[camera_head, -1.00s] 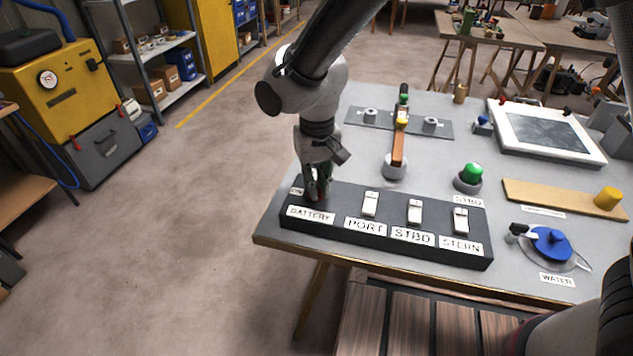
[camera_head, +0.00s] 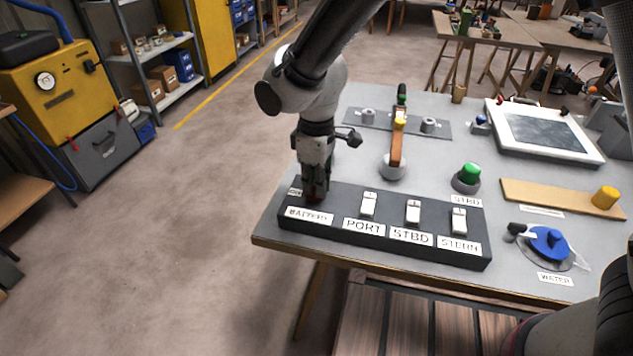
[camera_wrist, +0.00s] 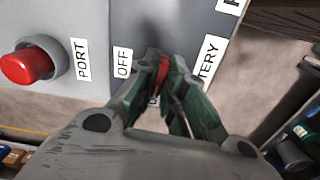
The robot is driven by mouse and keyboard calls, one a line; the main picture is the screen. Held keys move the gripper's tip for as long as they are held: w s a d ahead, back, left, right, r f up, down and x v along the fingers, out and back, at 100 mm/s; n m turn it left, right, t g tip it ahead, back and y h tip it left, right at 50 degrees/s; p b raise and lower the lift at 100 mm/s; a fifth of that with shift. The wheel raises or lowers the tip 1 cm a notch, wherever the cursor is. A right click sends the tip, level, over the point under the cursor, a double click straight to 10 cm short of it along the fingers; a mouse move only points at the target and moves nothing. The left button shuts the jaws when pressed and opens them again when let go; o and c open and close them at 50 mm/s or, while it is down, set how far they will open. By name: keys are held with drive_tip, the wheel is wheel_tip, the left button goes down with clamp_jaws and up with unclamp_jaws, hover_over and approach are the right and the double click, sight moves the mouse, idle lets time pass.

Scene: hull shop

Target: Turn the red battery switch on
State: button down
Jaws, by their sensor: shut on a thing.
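The red battery switch (camera_wrist: 163,71) shows as a small red piece between my fingertips in the wrist view. In the head view my gripper hides nearly all of it. My gripper (camera_head: 314,196) points down at the left end of the dark switch panel (camera_head: 345,203), behind the BATTERY label (camera_head: 309,216). It also shows in the wrist view (camera_wrist: 165,76), shut on the switch. An OFF label (camera_wrist: 122,62) lies beside the fingers. Another label, partly covered by a finger, shows only in part, so I cannot tell which way the switch is set.
White rockers for PORT (camera_head: 369,204), STBD (camera_head: 413,211) and STERN (camera_head: 459,220) stand to the right on the panel. An orange-handled lever (camera_head: 397,148), a green button (camera_head: 470,173) and a blue water valve (camera_head: 548,242) stand farther off. Open floor lies left of the table.

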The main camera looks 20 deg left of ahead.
drive_tip(key=shift+n, duration=0.5)
drive_tip(key=c, duration=1.5)
unclamp_jaws()
drive_tip(key=shift+r, duration=0.1)
wheel_tip(320, 180, up, 12)
